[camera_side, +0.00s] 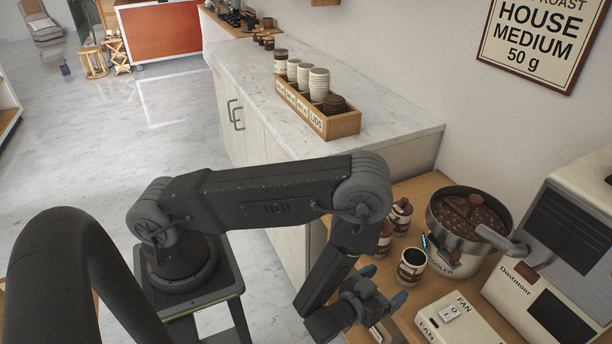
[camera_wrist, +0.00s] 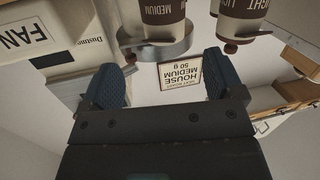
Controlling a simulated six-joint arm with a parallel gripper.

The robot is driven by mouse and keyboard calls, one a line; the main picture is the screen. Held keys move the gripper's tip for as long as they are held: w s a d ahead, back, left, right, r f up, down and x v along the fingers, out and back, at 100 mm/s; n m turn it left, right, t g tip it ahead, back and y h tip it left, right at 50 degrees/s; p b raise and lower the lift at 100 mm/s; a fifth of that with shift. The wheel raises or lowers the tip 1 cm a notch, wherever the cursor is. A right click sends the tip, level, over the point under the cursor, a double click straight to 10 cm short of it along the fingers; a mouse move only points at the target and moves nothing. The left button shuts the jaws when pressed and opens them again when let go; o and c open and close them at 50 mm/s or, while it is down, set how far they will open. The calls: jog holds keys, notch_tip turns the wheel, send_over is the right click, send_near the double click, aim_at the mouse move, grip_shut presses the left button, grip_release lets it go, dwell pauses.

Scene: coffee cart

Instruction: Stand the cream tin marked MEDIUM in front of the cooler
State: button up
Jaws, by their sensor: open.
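The cream tin marked MEDIUM (camera_wrist: 163,24) has a dark band and is at the top centre of the wrist view, which is upside down. It appears to be the lidless cream tin (camera_side: 411,268) in the side view, upright on the wooden top beside the cooler. The cooler (camera_side: 447,262) is a round metal pan holding brown beans. A tin marked LIGHT (camera_wrist: 241,18) is to the right in the wrist view. My gripper (camera_side: 383,286) is open and empty, its blue fingertips just left of and nearer than the lidless tin. It also shows in the wrist view (camera_wrist: 168,82).
Two knob-lidded tins, one at the back (camera_side: 400,216) and one nearer (camera_side: 384,238), stand left of the cooler. A FAN switch box (camera_side: 465,322) sits in front of it. The Dustmoor machine (camera_side: 550,270) is at right. A cup tray (camera_side: 342,126) stands on the marble counter (camera_side: 400,118).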

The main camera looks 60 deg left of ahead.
jog(key=w+r+n+g, duration=0.1)
jog(key=w+r+g, duration=0.1)
jog(key=w+r, duration=0.3)
notch_tip(320, 180, up, 16)
jog(key=g+h, duration=0.4)
send_over(406, 265)
jog(key=s+d, duration=0.2)
jog(key=s, duration=0.2)
jog(key=s+a+r+m+g, duration=0.1)
jog(key=s+a+r, duration=0.2)
jog(key=s, duration=0.4)
jog(key=s+a+r+m+g, duration=0.1)
jog(key=s+a+r+g, duration=0.1)
jog(key=s+r, duration=0.3)
jog(key=s+a+r+m+g, duration=0.1)
jog(key=s+a+r+m, duration=0.1)
jog(key=s, duration=0.7)
jog(key=a+r, duration=0.1)
jog(key=a, duration=0.1)
jog(key=shift+s+a+r+g+y, duration=0.15)
jog(key=shift+a+r+g+y, duration=0.2)
jog(key=shift+r+g+y, duration=0.05)
jog(key=shift+c, duration=0.2)
